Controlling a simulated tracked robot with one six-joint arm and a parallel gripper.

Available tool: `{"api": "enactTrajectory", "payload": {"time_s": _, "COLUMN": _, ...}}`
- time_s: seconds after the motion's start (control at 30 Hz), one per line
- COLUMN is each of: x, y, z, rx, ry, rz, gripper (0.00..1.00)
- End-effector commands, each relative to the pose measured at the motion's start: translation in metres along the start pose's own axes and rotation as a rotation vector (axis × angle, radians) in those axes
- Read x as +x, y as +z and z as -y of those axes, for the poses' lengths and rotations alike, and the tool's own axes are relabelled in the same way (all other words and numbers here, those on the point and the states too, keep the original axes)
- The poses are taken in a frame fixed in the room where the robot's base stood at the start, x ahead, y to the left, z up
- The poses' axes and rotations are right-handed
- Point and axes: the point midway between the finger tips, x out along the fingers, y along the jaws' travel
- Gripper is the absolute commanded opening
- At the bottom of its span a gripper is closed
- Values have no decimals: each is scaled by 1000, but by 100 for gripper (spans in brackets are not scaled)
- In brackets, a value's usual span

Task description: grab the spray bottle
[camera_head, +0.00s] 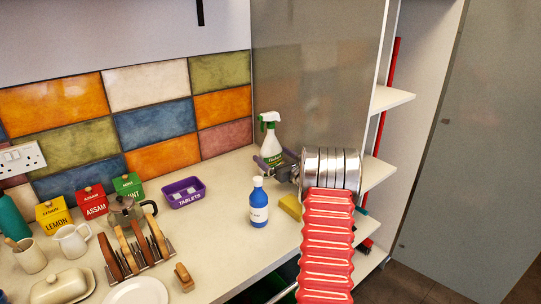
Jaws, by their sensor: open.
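The spray bottle (270,143), with a white trigger head and a green label, stands upright on the counter at the back right, close to the grey panel. My gripper (272,165) is open at the bottle's lower part and hides some of it. I cannot tell whether the fingers are on both sides of the bottle or touch it. My silver wrist and red arm cover the area to the right and in front.
A blue bottle (259,204) stands just in front and left of my gripper. A yellow sponge (290,207) lies beside my arm. A purple tablets tub (184,192) sits to the left. Shelves (391,99) rise at the right. A toast rack (137,250) is farther left.

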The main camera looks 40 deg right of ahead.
Motion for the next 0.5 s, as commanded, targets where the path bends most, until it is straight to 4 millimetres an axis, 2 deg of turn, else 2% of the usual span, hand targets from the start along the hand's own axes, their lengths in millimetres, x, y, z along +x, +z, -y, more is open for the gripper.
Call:
{"api": "enactTrajectory", "payload": {"time_s": 0.1, "x": 0, "y": 0, "z": 0, "rx": 0, "ry": 0, "rz": 0, "gripper": 99}}
{"api": "enactTrajectory", "payload": {"time_s": 0.5, "x": 0, "y": 0, "z": 0, "rx": 0, "ry": 0, "rz": 0, "gripper": 71}}
